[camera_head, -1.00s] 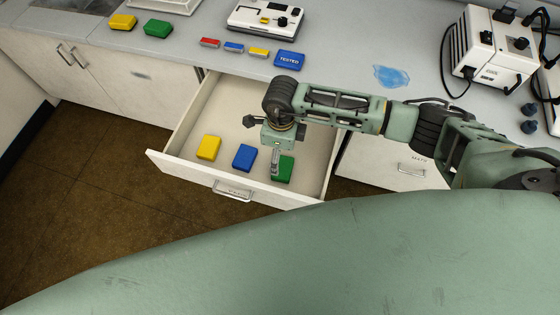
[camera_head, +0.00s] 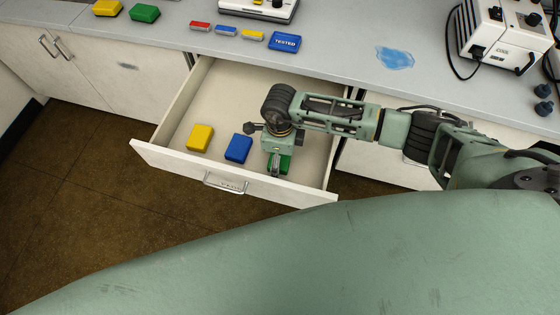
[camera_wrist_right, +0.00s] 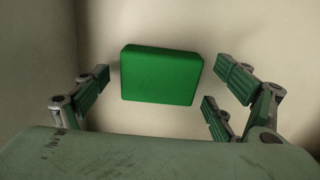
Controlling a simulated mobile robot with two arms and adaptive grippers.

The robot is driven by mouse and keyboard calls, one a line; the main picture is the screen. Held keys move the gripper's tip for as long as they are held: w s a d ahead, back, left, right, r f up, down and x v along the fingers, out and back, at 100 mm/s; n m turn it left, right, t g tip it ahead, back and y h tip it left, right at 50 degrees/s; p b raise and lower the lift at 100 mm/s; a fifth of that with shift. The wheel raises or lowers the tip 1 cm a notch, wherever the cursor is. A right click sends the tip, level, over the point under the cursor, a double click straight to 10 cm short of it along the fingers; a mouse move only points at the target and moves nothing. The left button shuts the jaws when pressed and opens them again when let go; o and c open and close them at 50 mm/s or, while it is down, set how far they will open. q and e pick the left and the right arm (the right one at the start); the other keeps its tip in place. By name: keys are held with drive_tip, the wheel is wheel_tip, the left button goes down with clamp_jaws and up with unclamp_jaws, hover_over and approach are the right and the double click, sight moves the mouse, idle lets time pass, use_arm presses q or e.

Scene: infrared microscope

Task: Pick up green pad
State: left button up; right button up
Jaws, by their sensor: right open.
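The green pad (camera_wrist_right: 161,75) lies flat on the drawer floor in the right wrist view, between my spread fingers and not touching them. In the head view the green pad (camera_head: 285,164) is partly hidden under my right gripper (camera_head: 279,165). In the wrist view my right gripper (camera_wrist_right: 160,88) is open, with one finger left of the pad and two fingers right of it. My left gripper does not show.
The open drawer (camera_head: 150,153) also holds a yellow pad (camera_head: 199,137) and a blue pad (camera_head: 238,148). Another green pad (camera_head: 145,13) and a yellow one (camera_head: 107,8) lie on the counter, beside small colored blocks and a blue "TESTED" block (camera_head: 285,41).

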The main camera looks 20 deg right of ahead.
drive_tip(key=shift+c, duration=0.3)
drive_tip(key=c, duration=0.8)
wheel_tip(320, 180, up, 10)
drive_tip(key=p, duration=0.7)
